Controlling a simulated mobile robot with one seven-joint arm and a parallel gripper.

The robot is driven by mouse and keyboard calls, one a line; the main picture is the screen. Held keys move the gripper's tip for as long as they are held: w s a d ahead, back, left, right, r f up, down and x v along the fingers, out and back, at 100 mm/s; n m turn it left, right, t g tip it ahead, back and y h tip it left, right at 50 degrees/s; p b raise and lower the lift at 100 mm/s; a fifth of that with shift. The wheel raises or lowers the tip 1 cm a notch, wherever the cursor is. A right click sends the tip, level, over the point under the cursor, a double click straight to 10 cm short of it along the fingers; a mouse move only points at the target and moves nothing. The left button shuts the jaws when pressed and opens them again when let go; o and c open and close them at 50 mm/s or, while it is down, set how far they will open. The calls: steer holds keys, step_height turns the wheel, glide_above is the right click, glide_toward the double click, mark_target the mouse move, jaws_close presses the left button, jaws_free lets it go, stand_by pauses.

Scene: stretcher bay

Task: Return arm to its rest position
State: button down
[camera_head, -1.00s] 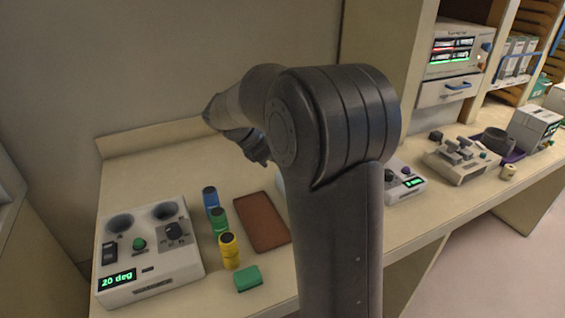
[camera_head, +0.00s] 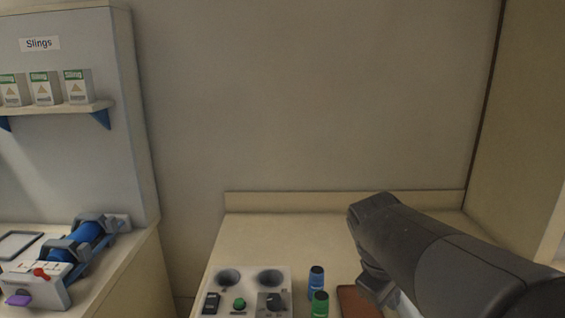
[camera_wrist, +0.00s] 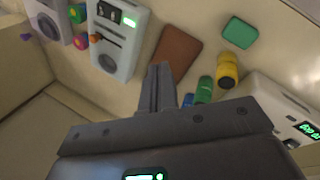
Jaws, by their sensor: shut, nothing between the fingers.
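My gripper is shut and empty; in the wrist view its closed fingers (camera_wrist: 158,88) hang over the pale bench, near a brown pad (camera_wrist: 176,53). In the head view my dark arm enters from the lower right, with its end above the bench by the brown pad (camera_head: 358,300). The fingertips are hard to make out there. Nothing appears held, and the arm stands apart from the bench items in the wrist view.
A white unit with two wells (camera_head: 229,279) stands beside a blue vial (camera_head: 316,280) and a green vial (camera_head: 319,304). The wrist view also shows a yellow vial (camera_wrist: 227,71), a green block (camera_wrist: 240,33) and a white device (camera_wrist: 118,45). A sling shelf (camera_head: 60,108) and blue-roller device (camera_head: 83,238) are left.

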steer(key=s+a+f+m+t+y, duration=0.1)
steer(key=s+a+m+t+y, duration=0.2)
steer(key=s, duration=0.7)
steer(key=shift+a+f+m+y, duration=0.2)
steer(key=shift+a+m+y, duration=0.2)
steer(key=shift+a+m, duration=1.25)
steer(key=shift+d+m, duration=0.45)
steer(key=shift+d, duration=0.05)
